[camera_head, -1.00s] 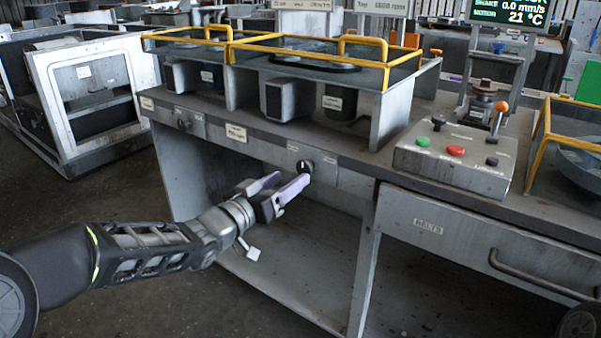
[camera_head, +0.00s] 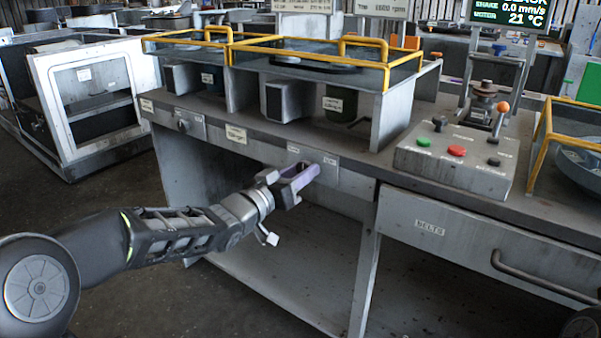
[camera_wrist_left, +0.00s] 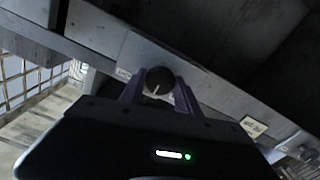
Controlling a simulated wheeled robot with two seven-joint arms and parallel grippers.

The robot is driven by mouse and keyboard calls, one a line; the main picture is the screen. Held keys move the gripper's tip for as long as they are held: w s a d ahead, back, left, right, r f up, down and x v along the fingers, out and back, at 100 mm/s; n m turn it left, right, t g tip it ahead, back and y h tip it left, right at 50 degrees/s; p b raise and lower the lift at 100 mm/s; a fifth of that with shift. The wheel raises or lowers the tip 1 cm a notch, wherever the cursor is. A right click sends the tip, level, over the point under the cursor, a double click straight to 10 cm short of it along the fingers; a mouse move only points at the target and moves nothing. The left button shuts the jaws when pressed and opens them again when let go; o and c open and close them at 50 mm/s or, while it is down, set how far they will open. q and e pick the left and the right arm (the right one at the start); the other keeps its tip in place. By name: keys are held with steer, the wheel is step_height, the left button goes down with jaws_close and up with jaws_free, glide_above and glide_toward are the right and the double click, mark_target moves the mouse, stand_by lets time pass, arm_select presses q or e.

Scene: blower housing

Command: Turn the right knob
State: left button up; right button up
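The right knob is a round black knob with a white pointer line, seen in the left wrist view (camera_wrist_left: 160,80) on a grey plate of the bench front. In the head view, the fingers of my left gripper (camera_head: 304,168) largely hide it. My left gripper also shows in the left wrist view (camera_wrist_left: 159,86), its purple fingers apart, one on each side of the knob. Contact with the knob cannot be made out. The left knob (camera_head: 183,125) is on the bench front further left. My right gripper is not in view.
The bench top (camera_head: 375,150) overhangs just above the knob plate. A control box (camera_head: 455,165) with green, red and black buttons stands on the right. A drawer (camera_head: 470,240) with a handle is below it. The space under the bench is open.

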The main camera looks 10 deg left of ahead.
arm_select(q)
jaws_close()
stand_by(0.4)
steer(key=shift+f+m+b, duration=0.1)
steer(key=shift+m+b, duration=3.7)
steer(key=shift+m, duration=2.1)
steer(key=o, duration=0.6)
jaws_free()
steer(key=shift+c, duration=0.2)
